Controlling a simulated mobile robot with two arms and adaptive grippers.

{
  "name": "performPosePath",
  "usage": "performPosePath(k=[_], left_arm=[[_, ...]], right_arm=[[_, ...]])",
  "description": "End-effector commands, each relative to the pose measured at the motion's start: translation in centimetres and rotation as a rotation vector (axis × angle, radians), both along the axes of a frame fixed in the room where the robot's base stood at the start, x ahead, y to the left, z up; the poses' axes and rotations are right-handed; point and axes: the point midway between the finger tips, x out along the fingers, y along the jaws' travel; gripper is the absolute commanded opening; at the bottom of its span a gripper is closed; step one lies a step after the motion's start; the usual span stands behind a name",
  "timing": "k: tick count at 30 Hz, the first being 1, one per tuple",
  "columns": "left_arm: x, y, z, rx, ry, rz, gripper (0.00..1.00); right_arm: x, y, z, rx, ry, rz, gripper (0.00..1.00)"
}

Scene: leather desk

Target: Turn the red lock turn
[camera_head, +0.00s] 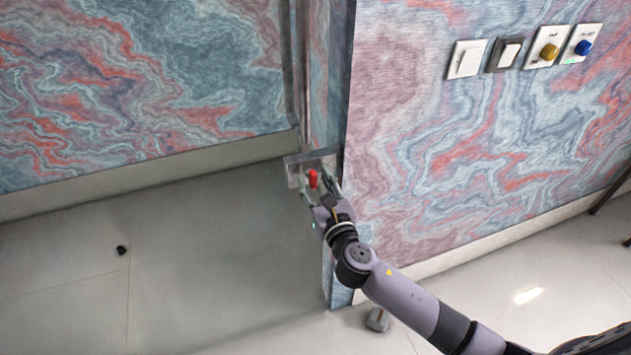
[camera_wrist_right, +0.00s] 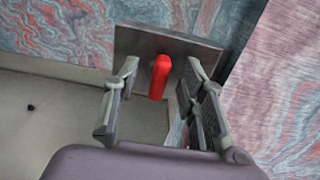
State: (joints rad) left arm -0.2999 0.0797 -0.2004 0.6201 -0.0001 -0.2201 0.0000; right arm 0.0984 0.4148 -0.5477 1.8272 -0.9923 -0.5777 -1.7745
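The red lock turn (camera_head: 313,178) sticks out from a grey metal plate (camera_head: 294,167) at the wall's corner edge. In the right wrist view the red lock turn (camera_wrist_right: 160,76) stands nearly upright, leaning a little, in front of the metal plate (camera_wrist_right: 200,48). My right gripper (camera_head: 320,184) is at the lock turn. In the wrist view its two fingers (camera_wrist_right: 160,90) are spread to either side of the red piece, with gaps on both sides. I cannot tell how deep the fingertips reach. My left gripper is not in view.
Several switches and buttons, including a yellow one (camera_head: 549,52) and a blue one (camera_head: 583,47), are on the right wall (camera_head: 440,150). A small dark object (camera_head: 121,250) lies on the floor at left. A grey object (camera_head: 377,320) lies below my arm. The left floor is mostly clear.

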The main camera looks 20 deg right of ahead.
Motion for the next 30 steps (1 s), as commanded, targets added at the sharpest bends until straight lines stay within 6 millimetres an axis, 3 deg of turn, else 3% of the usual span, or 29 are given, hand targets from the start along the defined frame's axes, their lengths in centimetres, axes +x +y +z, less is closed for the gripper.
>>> performPosePath(k=[5,21,30], left_arm=[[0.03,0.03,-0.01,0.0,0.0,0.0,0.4],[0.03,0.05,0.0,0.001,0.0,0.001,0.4],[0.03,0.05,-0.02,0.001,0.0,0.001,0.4]], right_arm=[[-0.03,0.01,0.0,0.0,0.0,0.0,0.37],[-0.06,0.01,0.0,0.0,0.0,0.0,0.01],[-0.06,0.0,-0.01,0.007,0.0,0.0,0.0]])
